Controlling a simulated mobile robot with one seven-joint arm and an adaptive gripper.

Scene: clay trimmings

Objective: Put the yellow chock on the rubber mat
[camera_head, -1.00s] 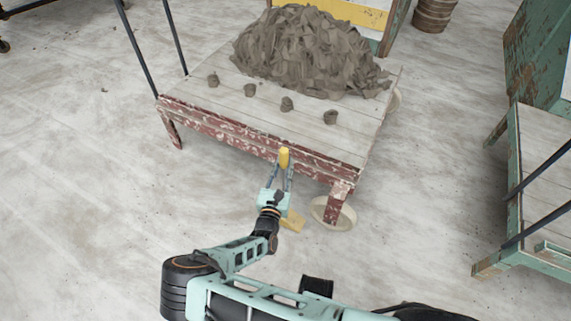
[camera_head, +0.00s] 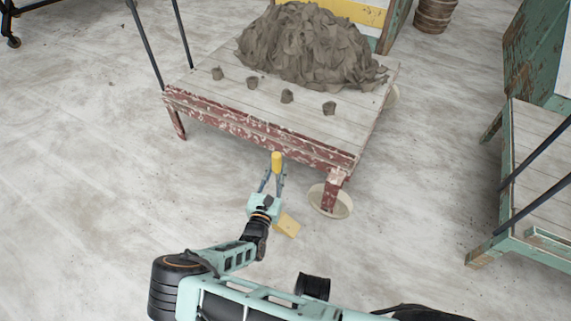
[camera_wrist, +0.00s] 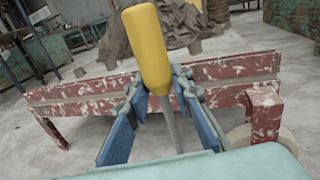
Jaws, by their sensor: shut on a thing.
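The yellow chock (camera_head: 286,225) appears as a yellow wedge-like block on the floor, just right of my wrist in the head view. My gripper (camera_head: 272,178) is in front of the cart's front edge. It is shut on a tool with a yellow handle (camera_head: 277,161), held upright with the handle up. In the wrist view the tool's yellow handle (camera_wrist: 146,48) rises above my gripper (camera_wrist: 158,98), and its grey shaft runs down between the fingers. The chock is apart from the fingers. I cannot make out a rubber mat in either view.
A low wooden cart (camera_head: 215,97) with chipped red edges holds a heap of grey clay trimmings (camera_head: 310,48) and several small clay lumps. A pale wheel (camera_head: 341,205) is at its front right leg. A green bench (camera_head: 530,190) stands right. Floor at left is clear.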

